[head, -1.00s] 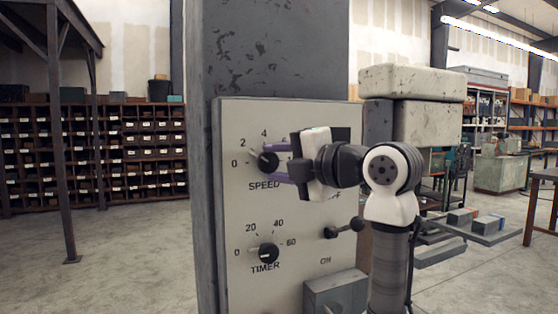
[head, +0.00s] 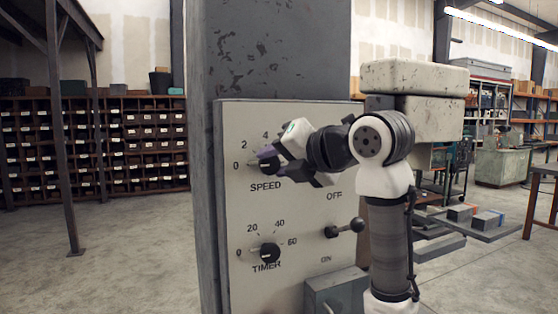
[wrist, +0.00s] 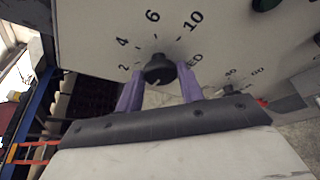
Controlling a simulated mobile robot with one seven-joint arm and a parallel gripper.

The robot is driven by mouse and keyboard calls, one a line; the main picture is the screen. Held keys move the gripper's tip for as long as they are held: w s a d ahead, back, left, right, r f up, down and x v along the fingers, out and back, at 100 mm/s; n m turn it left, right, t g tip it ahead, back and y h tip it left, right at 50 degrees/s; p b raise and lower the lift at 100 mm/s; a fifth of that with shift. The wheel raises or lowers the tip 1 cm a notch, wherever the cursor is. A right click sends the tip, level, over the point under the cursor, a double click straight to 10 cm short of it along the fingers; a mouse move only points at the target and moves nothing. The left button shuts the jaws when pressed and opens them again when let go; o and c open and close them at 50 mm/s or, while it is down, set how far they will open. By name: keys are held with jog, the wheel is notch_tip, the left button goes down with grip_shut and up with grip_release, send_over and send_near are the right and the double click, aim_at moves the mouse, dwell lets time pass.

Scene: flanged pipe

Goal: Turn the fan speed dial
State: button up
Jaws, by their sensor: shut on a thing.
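The black fan speed dial (head: 268,163) sits above the word SPEED on a grey control panel, with a number scale around it. In the wrist view the dial (wrist: 159,69) is between the purple fingers of my gripper (wrist: 160,80), with a short light mark on its lower edge. My gripper (head: 273,161) comes at the panel from the right and is shut on the dial. In the head view my fingers and hand hide part of the dial and the higher numbers of its scale.
The panel (head: 235,215) is on a grey column. Below the speed dial is a black timer dial (head: 265,253). An ON/OFF lever (head: 345,229) is to its right, close to my arm. A grey box (head: 333,288) juts out at the panel's lower right.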

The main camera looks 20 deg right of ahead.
dwell(0.4)
jog(key=o, duration=1)
jog(key=shift+s, duration=0.1)
jog(key=b+v, duration=0.3)
jog(key=v, duration=1)
jog(key=shift+s, duration=0.3)
jog(key=shift+d, duration=0.1)
